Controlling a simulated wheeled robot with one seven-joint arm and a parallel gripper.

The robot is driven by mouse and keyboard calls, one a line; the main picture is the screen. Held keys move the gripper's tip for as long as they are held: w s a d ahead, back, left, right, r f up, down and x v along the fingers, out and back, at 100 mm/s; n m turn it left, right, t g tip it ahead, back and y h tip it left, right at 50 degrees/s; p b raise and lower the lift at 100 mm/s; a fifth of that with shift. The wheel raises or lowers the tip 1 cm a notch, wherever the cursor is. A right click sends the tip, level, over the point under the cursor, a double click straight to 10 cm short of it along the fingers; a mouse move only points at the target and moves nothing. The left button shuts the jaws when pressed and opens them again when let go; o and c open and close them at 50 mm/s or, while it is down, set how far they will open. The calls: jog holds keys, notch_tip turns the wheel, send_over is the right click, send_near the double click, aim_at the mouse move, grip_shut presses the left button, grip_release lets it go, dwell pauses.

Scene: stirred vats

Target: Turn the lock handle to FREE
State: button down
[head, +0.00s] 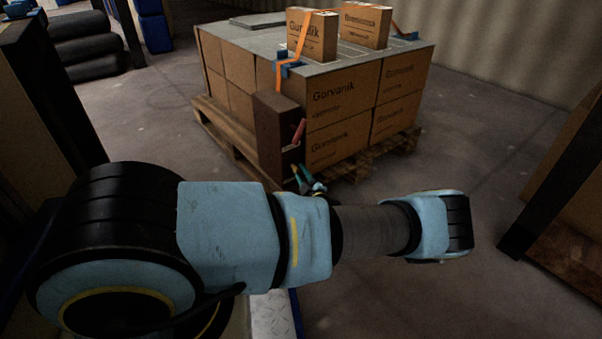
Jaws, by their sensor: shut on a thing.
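A dark brown upright box (270,137) stands at the near corner of the loaded pallet. A red lever (299,132) sits tilted on its right-hand face, with a small pale mark below it. My gripper (304,177) shows only in part, low at the foot of that face, below the red lever and apart from it. It is shut on a small part there, which seems to be the lock handle. Green and orange bits show at the fingers, too small to tell apart. My own arm hides the rest of the gripper and wrist. No FREE marking can be read.
Cartons (341,100) stand on a wooden pallet (228,140), with two smaller strapped boxes (313,38) on top. Dark posts rise at the left and right edges. Black rolls (88,48) lie at the back left. Open floor (460,130) lies right of the pallet.

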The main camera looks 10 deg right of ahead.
jog(key=n, duration=0.4)
jog(key=shift+d+r+t+y, duration=0.1)
jog(key=shift+r+t+y, duration=0.05)
jog(key=shift+t+y, duration=0.2)
jog(key=n+t+y+b, duration=0.1)
jog(key=n, duration=0.4)
jog(key=shift+r+n, duration=0.15)
jog(key=shift+n, duration=0.25)
jog(key=n+y, duration=0.1)
jog(key=n, duration=0.1)
jog(key=n+y+b, duration=0.1)
jog(key=n, duration=0.2)
jog(key=shift+r+n+y, duration=0.15)
jog(key=shift+n+y, duration=0.15)
jog(key=shift+y, duration=0.05)
jog(key=shift+a+r+n+g+y, duration=0.1)
jog(key=shift+n+y, duration=0.15)
jog(key=shift+n, duration=0.5)
jog(key=shift+a+f+n+g+y, duration=0.1)
jog(key=shift+n+g+y, duration=0.1)
jog(key=shift+n, duration=0.5)
jog(key=shift+r+n+g+y, duration=0.1)
jog(key=shift+n+y, duration=0.15)
jog(key=shift+n, duration=0.8)
jog(key=c, duration=0.8)
grip_release()
jog(key=shift+d, duration=0.1)
